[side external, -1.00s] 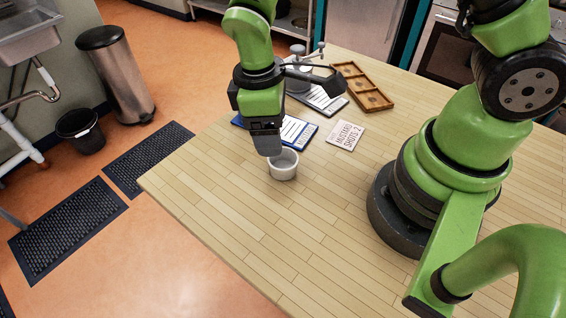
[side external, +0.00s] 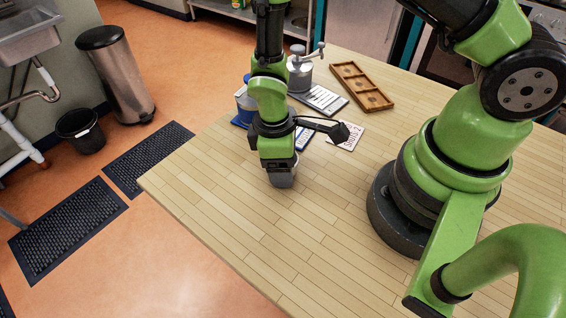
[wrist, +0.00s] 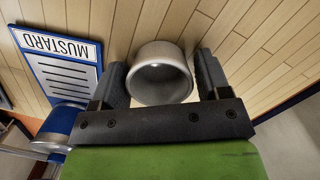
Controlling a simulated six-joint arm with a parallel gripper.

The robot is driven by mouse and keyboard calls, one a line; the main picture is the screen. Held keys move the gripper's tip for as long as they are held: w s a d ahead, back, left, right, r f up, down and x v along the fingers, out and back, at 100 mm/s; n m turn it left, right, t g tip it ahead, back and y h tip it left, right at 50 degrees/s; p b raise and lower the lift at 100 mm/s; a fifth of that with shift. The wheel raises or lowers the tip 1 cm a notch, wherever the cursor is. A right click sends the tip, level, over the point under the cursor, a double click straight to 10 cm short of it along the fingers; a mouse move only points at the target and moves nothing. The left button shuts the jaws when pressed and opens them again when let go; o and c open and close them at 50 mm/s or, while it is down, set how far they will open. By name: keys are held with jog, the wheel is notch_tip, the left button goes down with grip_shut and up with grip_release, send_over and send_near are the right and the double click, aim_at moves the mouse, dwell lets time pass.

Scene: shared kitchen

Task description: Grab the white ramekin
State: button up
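The white ramekin (wrist: 161,49) stands on the wooden table between the two fingers of my gripper (wrist: 161,68) in the wrist view. The fingers are apart, one on each side of it. A narrow gap shows at the right finger; I cannot tell whether the left finger touches. The ramekin looks empty inside. In the side external view my gripper (side external: 282,177) points down at the table and hides most or all of the ramekin.
A blue-bordered mustard card (wrist: 64,68) lies beside the gripper, with a blue can (wrist: 62,125) near it. A metal pot-like device with a handle (side external: 300,75), a wooden tray (side external: 361,72) and a "SHOTS 2" card (side external: 350,133) are farther back. The table front (side external: 215,205) is clear.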

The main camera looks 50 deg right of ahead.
jog(key=c, duration=0.6)
jog(key=shift+o, duration=0.2)
